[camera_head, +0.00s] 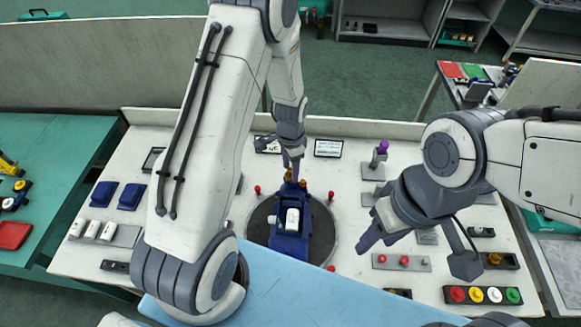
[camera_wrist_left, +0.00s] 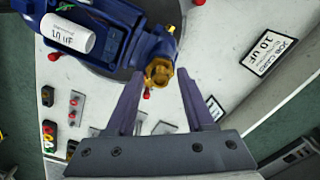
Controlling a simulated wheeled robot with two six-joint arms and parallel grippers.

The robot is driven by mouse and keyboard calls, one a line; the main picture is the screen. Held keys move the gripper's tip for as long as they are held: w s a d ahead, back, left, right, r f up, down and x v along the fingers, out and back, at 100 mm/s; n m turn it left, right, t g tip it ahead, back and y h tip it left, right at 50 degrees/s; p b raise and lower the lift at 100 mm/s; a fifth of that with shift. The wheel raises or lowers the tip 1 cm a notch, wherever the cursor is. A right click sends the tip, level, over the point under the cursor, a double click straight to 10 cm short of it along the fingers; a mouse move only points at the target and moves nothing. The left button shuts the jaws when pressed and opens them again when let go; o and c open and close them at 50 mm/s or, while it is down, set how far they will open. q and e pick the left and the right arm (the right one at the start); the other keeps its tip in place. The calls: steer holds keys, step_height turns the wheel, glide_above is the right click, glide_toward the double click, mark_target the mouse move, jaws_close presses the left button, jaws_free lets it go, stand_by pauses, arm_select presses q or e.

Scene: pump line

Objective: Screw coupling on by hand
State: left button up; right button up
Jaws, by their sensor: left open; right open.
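The blue pump (camera_head: 290,240) sits on a dark round turntable (camera_head: 258,228) and carries a white cylinder labelled 10 uF (camera_wrist_left: 68,34). In the left wrist view a brass coupling (camera_wrist_left: 159,72) is at the end of the pump (camera_wrist_left: 140,50). My left gripper (camera_wrist_left: 160,80) is open, its fingertips either side of the coupling with gaps showing. In the head view my left gripper (camera_head: 292,165) hangs at the pump's far end. My right gripper (camera_head: 418,255) is open and empty above the bench's right side.
A job card (camera_wrist_left: 275,52) lies on the bench. Red, yellow, white and green buttons (camera_head: 484,295) are at the front right, near a black holder with a brass piece (camera_head: 495,259). Blue bins (camera_head: 118,195) stand left. A purple-topped part (camera_head: 381,148) stands behind my right gripper.

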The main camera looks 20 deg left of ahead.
arm_select(q)
steer(key=n, duration=0.3)
steer(key=shift+n, duration=0.3)
jaws_close()
steer(key=shift+m, duration=1.8)
steer(key=shift+m, duration=0.3)
jaws_free()
